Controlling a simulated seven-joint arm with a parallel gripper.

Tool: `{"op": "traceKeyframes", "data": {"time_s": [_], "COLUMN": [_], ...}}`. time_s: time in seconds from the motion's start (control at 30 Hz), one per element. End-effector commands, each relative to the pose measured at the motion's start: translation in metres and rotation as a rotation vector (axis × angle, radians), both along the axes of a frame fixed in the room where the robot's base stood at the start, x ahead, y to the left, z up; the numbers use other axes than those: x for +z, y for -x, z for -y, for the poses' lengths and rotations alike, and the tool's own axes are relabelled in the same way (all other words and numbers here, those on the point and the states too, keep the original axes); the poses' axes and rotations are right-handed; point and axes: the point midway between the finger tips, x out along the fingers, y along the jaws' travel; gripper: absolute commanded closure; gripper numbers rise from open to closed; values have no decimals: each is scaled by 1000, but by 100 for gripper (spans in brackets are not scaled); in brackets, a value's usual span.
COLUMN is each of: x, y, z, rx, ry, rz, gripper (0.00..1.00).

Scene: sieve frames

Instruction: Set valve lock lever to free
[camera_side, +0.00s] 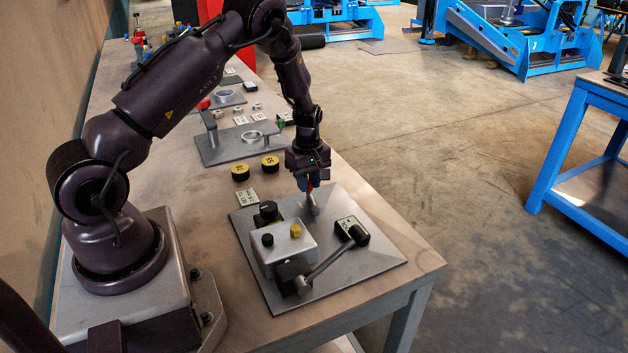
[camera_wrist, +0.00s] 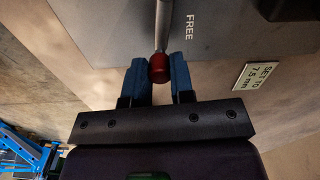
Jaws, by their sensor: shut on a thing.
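The valve lock lever is a thin grey rod (camera_wrist: 162,25) with a red knob (camera_wrist: 158,69) at its end. In the wrist view my gripper (camera_wrist: 160,72) has its blue fingers on both sides of the red knob, shut on it. The word FREE (camera_wrist: 190,27) is printed on the grey plate right of the rod. In the side view my gripper (camera_side: 313,184) points down over the back part of the grey base plate (camera_side: 375,262). The fingers mostly hide the knob there, and the lever's short grey part (camera_side: 314,206) shows below them.
A grey box (camera_side: 284,246) with black and yellow knobs stands on the plate, with a black-knobbed long lever (camera_side: 330,262) at its front. A SET TO 7.5 mm card (camera_wrist: 258,72) lies beside the plate. Yellow discs (camera_side: 270,163) and another plate fixture (camera_side: 225,149) stand farther back.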

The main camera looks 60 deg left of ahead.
Motion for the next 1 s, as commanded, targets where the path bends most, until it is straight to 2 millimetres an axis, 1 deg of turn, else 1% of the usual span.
{"op": "traceKeyframes", "data": {"time_s": [0.1, 0.3, 0.87, 0.9, 0.97, 1.0], "x": [1, 1, 1, 1, 1, 1], "y": [4, 7, 9, 9, 9, 9], "z": [0, 0, 0, 0, 0, 0], "rx": [60, 123, 148, 148, 148, 148], "ry": [0, 1, 2, 1, 1, 1], "rz": [0, 0, 0, 1, 1, 1], "gripper": [100, 100, 100, 68, 55, 52]}}
